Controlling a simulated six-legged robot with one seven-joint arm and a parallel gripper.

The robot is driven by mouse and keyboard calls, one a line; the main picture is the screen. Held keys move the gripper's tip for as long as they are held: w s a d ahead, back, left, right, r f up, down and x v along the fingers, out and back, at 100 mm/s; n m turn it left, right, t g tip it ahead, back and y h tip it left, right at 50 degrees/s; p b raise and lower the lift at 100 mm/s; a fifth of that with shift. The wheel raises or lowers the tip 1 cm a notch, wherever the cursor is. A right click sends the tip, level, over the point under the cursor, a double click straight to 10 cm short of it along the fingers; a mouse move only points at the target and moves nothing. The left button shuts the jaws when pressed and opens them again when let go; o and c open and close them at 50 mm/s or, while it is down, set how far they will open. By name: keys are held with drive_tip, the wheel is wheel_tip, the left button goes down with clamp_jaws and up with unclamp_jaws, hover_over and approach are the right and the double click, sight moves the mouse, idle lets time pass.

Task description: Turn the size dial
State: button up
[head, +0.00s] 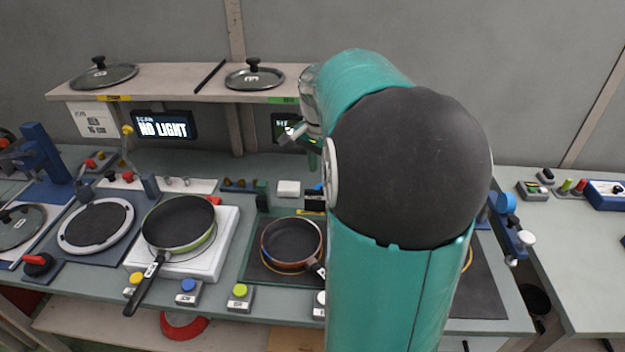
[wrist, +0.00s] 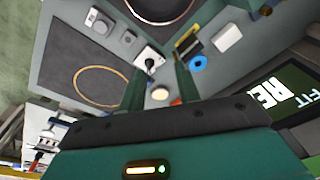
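A black knob on a white square plate (wrist: 149,57) shows just ahead of my fingertips in the wrist view. It looks like a dial, but I cannot read a label on it. My gripper (wrist: 160,68) has its two dark green fingers apart with nothing visibly held between them. The knob lies nearer the left finger, and I cannot tell whether they touch. In the head view my arm hides most of the area around the gripper; only a bit of it shows near the green-lit screen (head: 281,127).
In the wrist view a blue ring-shaped part (wrist: 197,63) and a pale round button (wrist: 160,94) lie close to the fingers. In the head view a green pan (head: 178,222) and a brown pan (head: 291,243) stand on the bench.

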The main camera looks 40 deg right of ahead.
drive_tip(key=s+d+f+m+y, duration=0.1)
drive_tip(key=s+d+f+m, duration=0.15)
drive_tip(key=d, duration=0.35)
drive_tip(key=s+d+f+m, duration=0.1)
drive_tip(key=d+f+m, duration=0.2)
drive_tip(key=d, duration=0.3)
drive_tip(key=shift+n+g, duration=0.25)
drive_tip(key=shift+g, duration=0.15)
wheel_tip(320, 180, down, 13)
drive_tip(key=shift+w+a+f, duration=0.1)
drive_tip(key=shift+w, duration=0.05)
drive_tip(key=shift+c, duration=0.4)
clamp_jaws()
